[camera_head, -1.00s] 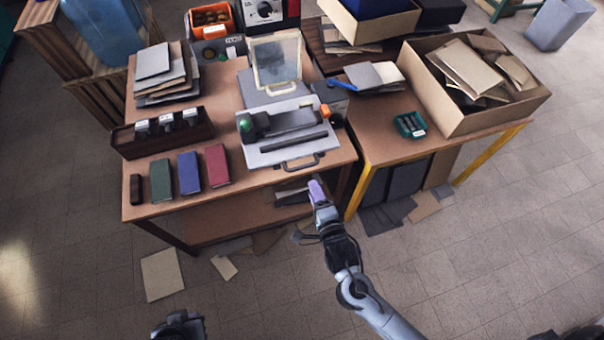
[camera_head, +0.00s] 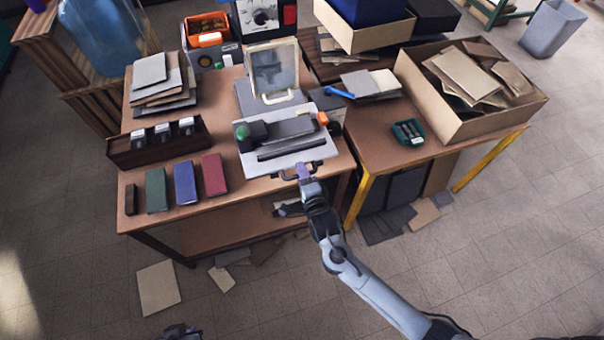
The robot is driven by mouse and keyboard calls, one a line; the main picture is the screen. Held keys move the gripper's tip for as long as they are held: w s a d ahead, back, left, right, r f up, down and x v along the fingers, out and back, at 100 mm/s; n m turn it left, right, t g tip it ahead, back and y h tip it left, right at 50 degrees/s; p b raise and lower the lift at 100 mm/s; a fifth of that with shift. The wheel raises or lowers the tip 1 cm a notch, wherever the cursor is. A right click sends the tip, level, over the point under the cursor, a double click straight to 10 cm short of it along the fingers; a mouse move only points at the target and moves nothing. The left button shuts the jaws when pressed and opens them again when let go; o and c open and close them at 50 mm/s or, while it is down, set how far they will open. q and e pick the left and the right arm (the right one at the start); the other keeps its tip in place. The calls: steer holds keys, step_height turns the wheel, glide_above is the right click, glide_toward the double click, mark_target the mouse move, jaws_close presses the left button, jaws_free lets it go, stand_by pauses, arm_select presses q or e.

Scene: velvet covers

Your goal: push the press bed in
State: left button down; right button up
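The press bed (camera_head: 262,166) is a light grey plate at the front of the press on the wooden table, with a dark bar and a dark handle (camera_head: 284,175) along its front edge. A green knob (camera_head: 242,132) and an orange part (camera_head: 323,118) flank it. My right gripper (camera_head: 304,172), with purple fingertips, is at the right part of the handle. I cannot tell whether it touches the handle or whether its fingers are shut. My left gripper (camera_head: 181,332) shows only in part at the bottom edge, away from the table.
A framed panel (camera_head: 274,70) stands upright behind the bed. Green, blue and red covers (camera_head: 185,183) lie to the left, before a dark rack (camera_head: 160,147). A teal tray (camera_head: 408,131) and a cardboard box (camera_head: 460,122) are on the right table. Floor in front is mostly open.

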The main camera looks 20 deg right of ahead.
jaws_close()
arm_select(q)
steer(key=shift+s, duration=0.1)
arm_select(e)
steer(key=shift+w, duration=0.1)
stand_by(0.3)
